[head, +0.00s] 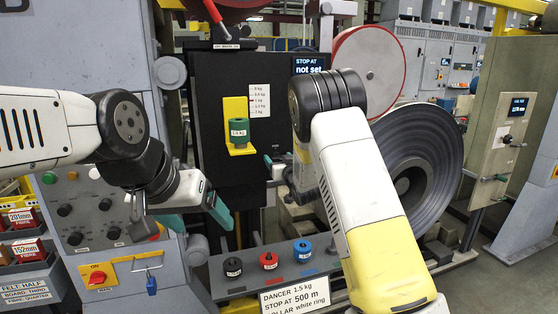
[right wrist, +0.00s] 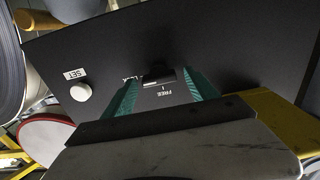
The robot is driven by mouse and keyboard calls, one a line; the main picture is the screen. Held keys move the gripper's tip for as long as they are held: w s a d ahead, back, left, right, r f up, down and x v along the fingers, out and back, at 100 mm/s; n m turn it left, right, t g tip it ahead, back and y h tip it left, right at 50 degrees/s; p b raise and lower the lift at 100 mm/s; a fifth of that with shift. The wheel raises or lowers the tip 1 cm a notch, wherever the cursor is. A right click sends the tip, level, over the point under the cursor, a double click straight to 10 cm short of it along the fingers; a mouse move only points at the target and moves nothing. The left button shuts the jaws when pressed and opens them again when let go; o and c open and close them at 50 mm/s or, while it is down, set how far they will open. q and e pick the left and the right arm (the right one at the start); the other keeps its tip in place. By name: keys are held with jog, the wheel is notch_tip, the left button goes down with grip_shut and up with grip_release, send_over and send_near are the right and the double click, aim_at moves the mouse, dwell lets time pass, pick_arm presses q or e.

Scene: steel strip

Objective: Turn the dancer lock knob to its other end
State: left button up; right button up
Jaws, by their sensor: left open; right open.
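The dancer lock knob (right wrist: 158,75) is a small black bar on a dark panel in the right wrist view. In the head view my right arm reaches to the black panel (head: 220,165), and the knob is not discernible there. My left gripper (head: 200,214) is open and empty in front of the grey control panel.
A white SET button (right wrist: 80,92) is near the knob. A green weight (head: 239,132) sits on a yellow bracket on the panel. Black, red and blue collars (head: 268,261) stand on a shelf below. A large steel coil (head: 432,150) is behind my right arm.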

jog(key=shift+c, duration=0.5)
jog(key=c, duration=1.3)
jog(key=shift+o, duration=0.2)
jog(key=n, duration=0.4)
jog(key=shift+n, duration=0.3)
jog(key=n, duration=0.4)
jog(key=shift+a, duration=0.15)
jog(key=n, duration=0.5)
jog(key=shift+s+a+f, duration=0.1)
jog(key=shift+f, duration=0.05)
jog(key=shift+f+n, duration=0.1)
jog(key=shift+n, duration=2.1)
